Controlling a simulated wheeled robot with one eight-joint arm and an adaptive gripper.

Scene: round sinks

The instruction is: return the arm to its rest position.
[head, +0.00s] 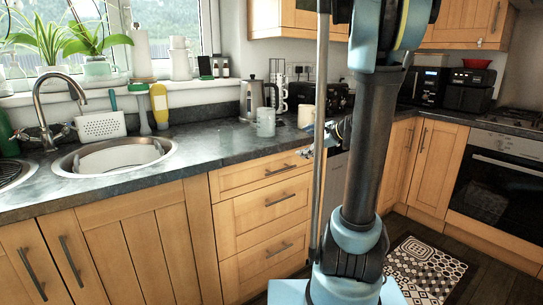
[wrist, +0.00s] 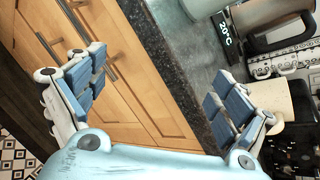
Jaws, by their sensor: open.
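My arm rises in the head view, a dark tube with blue joints in front of the counter. My gripper (wrist: 157,90) is open and empty in the wrist view, its two padded fingers wide apart. Between the fingers are the wooden drawer fronts (wrist: 128,52) and the counter's dark edge (wrist: 165,55).
Mugs (head: 265,122) and a kettle (head: 254,98) stand on the counter (head: 210,150). A round sink (head: 112,157) is at left, an oven (head: 491,187) at right. A patterned mat (head: 424,270) lies on the floor. A wall cabinet (head: 298,20) hangs above.

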